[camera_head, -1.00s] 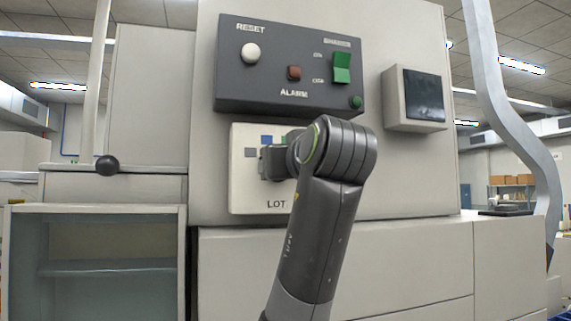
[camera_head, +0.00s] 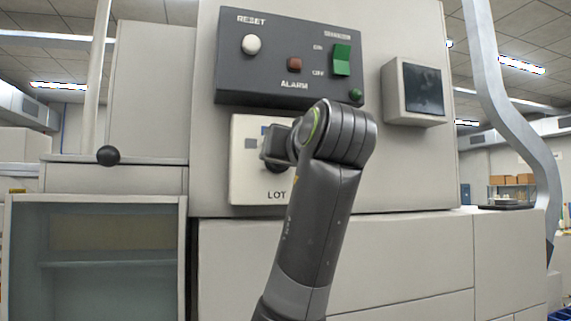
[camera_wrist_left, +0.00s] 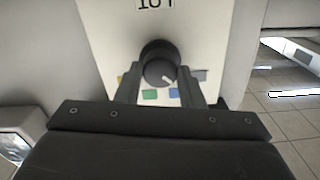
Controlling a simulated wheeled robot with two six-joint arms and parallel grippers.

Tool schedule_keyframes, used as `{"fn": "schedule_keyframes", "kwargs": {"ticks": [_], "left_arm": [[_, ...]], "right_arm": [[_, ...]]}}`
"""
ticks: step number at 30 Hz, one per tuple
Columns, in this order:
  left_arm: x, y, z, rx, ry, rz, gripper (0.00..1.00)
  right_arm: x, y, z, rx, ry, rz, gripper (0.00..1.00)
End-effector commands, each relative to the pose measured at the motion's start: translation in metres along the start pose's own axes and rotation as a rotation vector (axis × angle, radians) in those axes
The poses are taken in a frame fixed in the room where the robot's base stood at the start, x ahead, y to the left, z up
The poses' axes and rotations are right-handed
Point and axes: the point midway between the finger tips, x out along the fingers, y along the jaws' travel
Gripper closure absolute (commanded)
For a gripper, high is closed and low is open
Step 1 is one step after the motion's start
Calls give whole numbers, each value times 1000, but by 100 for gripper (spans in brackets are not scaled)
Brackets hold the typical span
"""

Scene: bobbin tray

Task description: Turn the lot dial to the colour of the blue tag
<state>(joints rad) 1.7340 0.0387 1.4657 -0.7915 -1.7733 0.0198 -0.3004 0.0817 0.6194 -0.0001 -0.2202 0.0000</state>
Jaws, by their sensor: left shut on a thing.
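The lot dial is a dark round knob (camera_wrist_left: 160,70) with a short white pointer mark on a pale LOT plate (camera_head: 240,185). In the left wrist view, which shows the plate upside down, the pointer aims to the lower right, between the blue patch (camera_wrist_left: 174,92) and the grey patch (camera_wrist_left: 200,75). A green patch (camera_wrist_left: 150,94) and a partly hidden yellow patch are also there. My left gripper (camera_wrist_left: 160,84) is shut on the knob, one finger on each side. I cannot make out a blue tag.
Above the plate is a dark panel (camera_head: 225,80) with a white RESET button (camera_head: 251,44), a red ALARM button (camera_head: 294,64) and a green switch (camera_head: 341,59). A small screen box (camera_head: 423,90) is to the right. An open shelf cabinet (camera_head: 110,200) stands at left.

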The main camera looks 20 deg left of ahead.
Motion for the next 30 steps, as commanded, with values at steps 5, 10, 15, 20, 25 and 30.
{"fn": "schedule_keyframes", "kwargs": {"ticks": [5, 10, 15, 20, 25, 30], "left_arm": [[-1, 0, 2, 142, 3, -1, 88], [0, 0, 2, 267, 3, 0, 88], [0, 0, 1, 363, 2, -1, 88], [0, 0, 0, 422, 2, -1, 88], [0, 0, 0, 452, 2, -1, 88], [0, 0, -1, 460, 3, -1, 88]], "right_arm": [[14, -4, 2, 1, 0, -3, 64], [23, -6, 2, 2, 0, -5, 64], [30, -7, 3, 2, 1, -5, 64], [33, -7, 3, 2, 1, -5, 64], [35, -7, 3, 2, 1, -4, 64], [35, -6, 3, 1, 1, -3, 64]]}}
